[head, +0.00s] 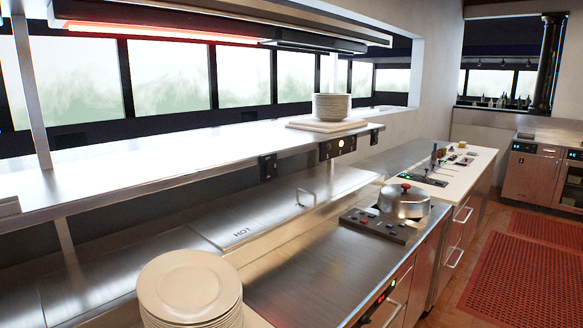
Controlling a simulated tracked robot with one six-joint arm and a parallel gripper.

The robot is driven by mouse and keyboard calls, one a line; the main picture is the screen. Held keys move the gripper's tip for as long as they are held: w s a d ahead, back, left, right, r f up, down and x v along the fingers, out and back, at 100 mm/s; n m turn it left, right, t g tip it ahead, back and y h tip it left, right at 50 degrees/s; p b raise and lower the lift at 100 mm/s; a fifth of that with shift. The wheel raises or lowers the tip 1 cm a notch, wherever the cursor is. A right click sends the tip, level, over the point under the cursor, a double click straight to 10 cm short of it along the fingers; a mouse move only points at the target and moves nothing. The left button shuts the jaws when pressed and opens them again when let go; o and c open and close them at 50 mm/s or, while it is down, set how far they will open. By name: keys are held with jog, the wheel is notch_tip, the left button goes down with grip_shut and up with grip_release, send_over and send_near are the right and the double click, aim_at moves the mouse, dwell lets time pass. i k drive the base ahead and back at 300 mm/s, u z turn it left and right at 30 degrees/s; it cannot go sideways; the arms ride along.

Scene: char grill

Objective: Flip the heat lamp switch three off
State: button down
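A long heat lamp (160,33) hangs under the upper shelf at the top left, and its strip glows red-orange. A black switch panel (337,148) sits on the front edge of the pass shelf, with a small lit orange spot on it. Smaller black boxes sit on the same edge, one to its left (267,166) and one to its right (374,137). The switches are too small to tell which is number three or how each is set. My gripper is not in view.
A plate stack (332,107) stands on the pass shelf (130,165). Another plate stack (190,285) stands in the near foreground. A domed metal lid (404,201) with a red knob sits on the counter beside a black control strip (378,224). Red floor mats (520,285) lie at right.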

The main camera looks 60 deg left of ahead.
aim_at(268, 166)
jog(key=z, duration=0.05)
jog(key=i, duration=1.65)
jog(key=u, duration=3.75)
